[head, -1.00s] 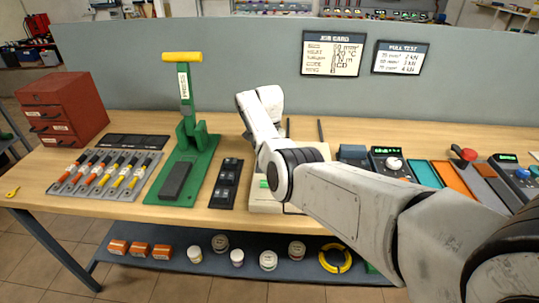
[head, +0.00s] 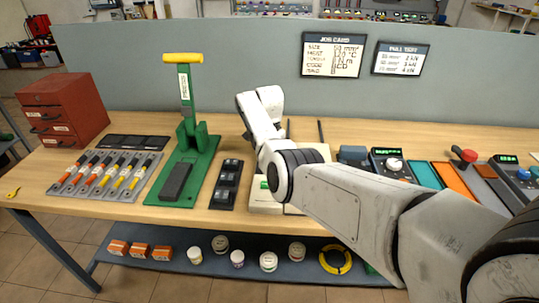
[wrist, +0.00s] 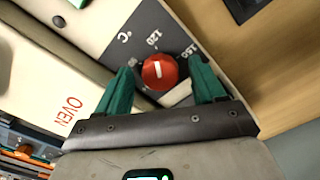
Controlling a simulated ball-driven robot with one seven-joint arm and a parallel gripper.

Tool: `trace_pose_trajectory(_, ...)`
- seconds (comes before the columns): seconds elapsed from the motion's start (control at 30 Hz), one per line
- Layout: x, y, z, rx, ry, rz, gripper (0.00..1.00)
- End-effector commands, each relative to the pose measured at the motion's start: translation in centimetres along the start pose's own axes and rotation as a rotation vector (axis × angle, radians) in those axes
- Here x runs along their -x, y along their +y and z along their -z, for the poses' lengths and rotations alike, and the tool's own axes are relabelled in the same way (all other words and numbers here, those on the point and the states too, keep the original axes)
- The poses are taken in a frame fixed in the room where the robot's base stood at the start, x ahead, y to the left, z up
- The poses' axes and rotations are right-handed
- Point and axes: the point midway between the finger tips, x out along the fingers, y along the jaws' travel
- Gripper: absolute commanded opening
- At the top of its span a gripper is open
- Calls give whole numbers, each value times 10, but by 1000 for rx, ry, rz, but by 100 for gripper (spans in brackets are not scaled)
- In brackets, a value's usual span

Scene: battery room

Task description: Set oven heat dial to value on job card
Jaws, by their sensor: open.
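The red oven heat dial (wrist: 159,72) with a white pointer mark is in the wrist view, on a dark scale panel (wrist: 135,24) marked °C, 120 and 160. Another number at the left is too blurred to read. My open gripper (wrist: 162,64) has one green finger on each side of the dial; I cannot tell whether they touch it. The pale oven (wrist: 62,92) carries a red OVEN label. In the head view my arm hides most of the oven (head: 264,206) and the dial. The job card (head: 333,55) hangs on the grey partition; its HEAT line seems to read 120 °C.
A green press (head: 184,150) and dark switch block (head: 225,185) stand left of the oven. A device with a white knob (head: 394,164) and teal and orange mats (head: 452,178) lie right. A pull test card (head: 401,58) hangs beside the job card.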

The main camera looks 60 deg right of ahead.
Motion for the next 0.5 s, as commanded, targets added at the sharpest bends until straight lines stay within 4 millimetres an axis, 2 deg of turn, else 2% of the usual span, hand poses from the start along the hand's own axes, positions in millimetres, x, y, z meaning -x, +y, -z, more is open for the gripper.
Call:
trace_pose_trajectory(0.17, 18, -1, 0, 0, 2, 4, 69)
trace_pose_trajectory(0.5, 81, -1, 0, 0, 2, 3, 69)
